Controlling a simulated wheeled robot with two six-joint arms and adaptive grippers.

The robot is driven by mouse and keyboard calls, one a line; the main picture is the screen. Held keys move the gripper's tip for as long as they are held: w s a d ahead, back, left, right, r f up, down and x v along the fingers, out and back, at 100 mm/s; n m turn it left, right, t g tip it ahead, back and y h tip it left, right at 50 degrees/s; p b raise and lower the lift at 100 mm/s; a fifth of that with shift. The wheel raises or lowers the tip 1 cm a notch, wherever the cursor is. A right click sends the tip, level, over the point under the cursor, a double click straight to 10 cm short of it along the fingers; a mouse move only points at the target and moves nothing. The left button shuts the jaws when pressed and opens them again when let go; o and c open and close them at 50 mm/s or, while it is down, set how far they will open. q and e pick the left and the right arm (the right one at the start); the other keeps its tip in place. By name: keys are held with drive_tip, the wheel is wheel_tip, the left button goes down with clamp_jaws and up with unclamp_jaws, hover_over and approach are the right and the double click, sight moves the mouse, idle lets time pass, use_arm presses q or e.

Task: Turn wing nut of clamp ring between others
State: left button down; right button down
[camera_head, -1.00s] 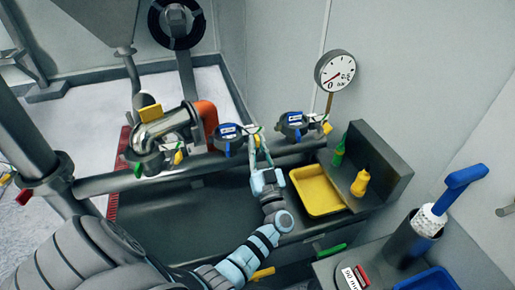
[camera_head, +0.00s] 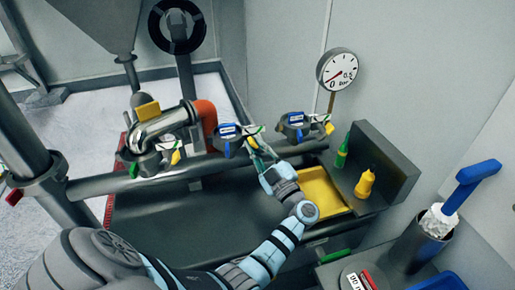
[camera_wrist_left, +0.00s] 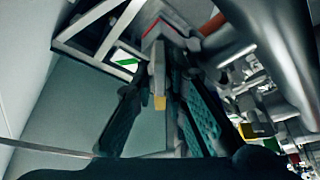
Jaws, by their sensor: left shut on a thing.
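Three clamp rings with blue and dark bodies sit along the grey horizontal pipe. The middle clamp ring (camera_head: 229,137) lies between the left one (camera_head: 147,158) by the bent metal pipe and the right one (camera_head: 296,124). My left gripper (camera_head: 256,146) is at the right side of the middle clamp ring, shut on its wing nut, which its fingers mostly hide. In the left wrist view, a grey bar with a yellow end (camera_wrist_left: 159,98) shows between the fingers of my left gripper (camera_wrist_left: 160,85). My right gripper is out of view.
A yellow tray (camera_head: 320,191) lies right of my left wrist, beside green (camera_head: 343,153) and yellow (camera_head: 364,184) bottles. A pressure gauge (camera_head: 337,69) stands behind. A brush with a blue handle (camera_head: 472,180) stands in a dark container at right.

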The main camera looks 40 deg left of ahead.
sight(257, 144)
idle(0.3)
use_arm(q)
drive_tip(key=c, duration=1.7)
unclamp_jaws()
drive_tip(key=shift+f, duration=0.1)
wheel_tip(257, 144, up, 10)
drive_tip(key=shift+d+r, duration=0.1)
drive_tip(key=shift+r, duration=0.05)
drive_tip(key=shift+a, duration=0.2)
